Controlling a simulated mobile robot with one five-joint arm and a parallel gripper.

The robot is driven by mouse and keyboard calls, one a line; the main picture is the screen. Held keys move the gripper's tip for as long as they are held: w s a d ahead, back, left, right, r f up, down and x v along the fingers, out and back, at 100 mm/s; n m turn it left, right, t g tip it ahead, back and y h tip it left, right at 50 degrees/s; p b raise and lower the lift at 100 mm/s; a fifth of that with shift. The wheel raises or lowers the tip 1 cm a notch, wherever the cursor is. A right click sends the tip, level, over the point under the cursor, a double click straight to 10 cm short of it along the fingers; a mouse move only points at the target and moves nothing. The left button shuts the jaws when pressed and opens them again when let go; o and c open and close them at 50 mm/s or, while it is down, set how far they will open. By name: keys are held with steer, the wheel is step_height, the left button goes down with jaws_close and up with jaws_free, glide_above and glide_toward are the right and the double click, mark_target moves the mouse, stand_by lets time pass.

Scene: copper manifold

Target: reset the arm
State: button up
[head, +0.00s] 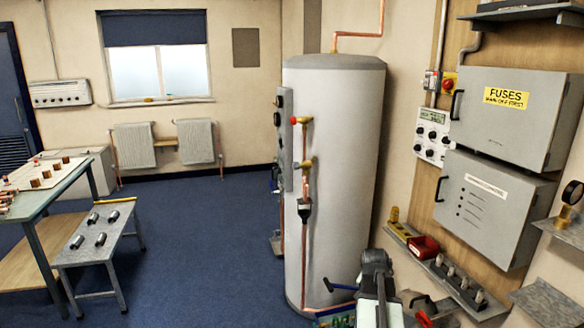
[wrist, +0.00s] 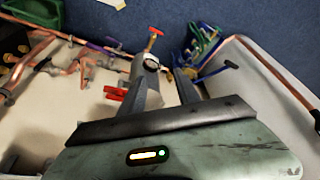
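My gripper (wrist: 163,82) shows in the wrist view with its two dark fingers apart, and nothing is seen held between them. Beyond the fingers is a round gauge (wrist: 151,64) with a red-handled valve (wrist: 153,38) above it. In the head view my dark arm is at the bottom, right of centre, in front of the foot of the tall grey cylinder (head: 345,180). The fingertips cannot be made out clearly there.
Copper pipework (wrist: 75,65) lies left on a pale surface. A blue-handled part (wrist: 215,72) and blue and green tools (wrist: 200,45) lie right of the fingers. In the head view, fuse boxes (head: 512,115) and shelves crowd the right wall.

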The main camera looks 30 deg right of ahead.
steer(key=w+a+r+n+y+p, duration=0.1)
steer(key=w+a+r+n+p, duration=0.15)
steer(key=w+a, duration=0.75)
steer(key=w+a+r+n+y+p, duration=0.15)
steer(key=a+n, duration=0.25)
steer(key=a, duration=1.5)
steer(key=s+a+n, duration=0.2)
steer(key=a+n, duration=0.1)
steer(key=a, duration=0.6)
steer(key=s+a+n+g+y, duration=0.1)
steer(key=s+a+n, duration=0.2)
steer(key=a, duration=0.5)
steer(key=shift+a+g+p, duration=0.3)
steer(key=shift+a, duration=0.05)
steer(key=shift+f+n, duration=0.1)
steer(key=shift+n, duration=0.15)
